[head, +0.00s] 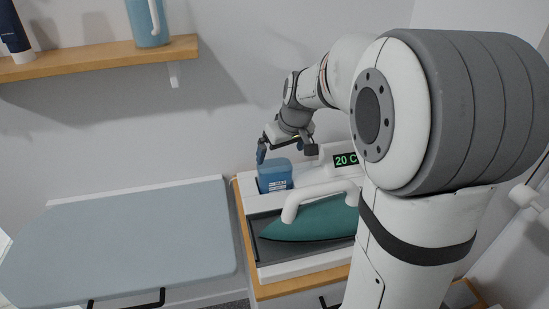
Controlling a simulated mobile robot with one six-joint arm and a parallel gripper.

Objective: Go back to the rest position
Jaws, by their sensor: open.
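My gripper (287,143) is in the head view, at the end of my white and grey arm. It is open and hangs just above a blue box-like piece (274,176). One blue fingertip shows at its left; the other side is partly hidden. The blue piece sits at the back left of a white iron station. I cannot tell whether the fingers touch it. My arm covers the right side of the picture.
A teal iron with a white handle (305,222) rests on the station, beside a display (345,160) reading 20 C. A grey-blue board (125,245) lies left. A wooden shelf (100,58) on the wall holds a blue jug (148,25) and a dark tube (14,35).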

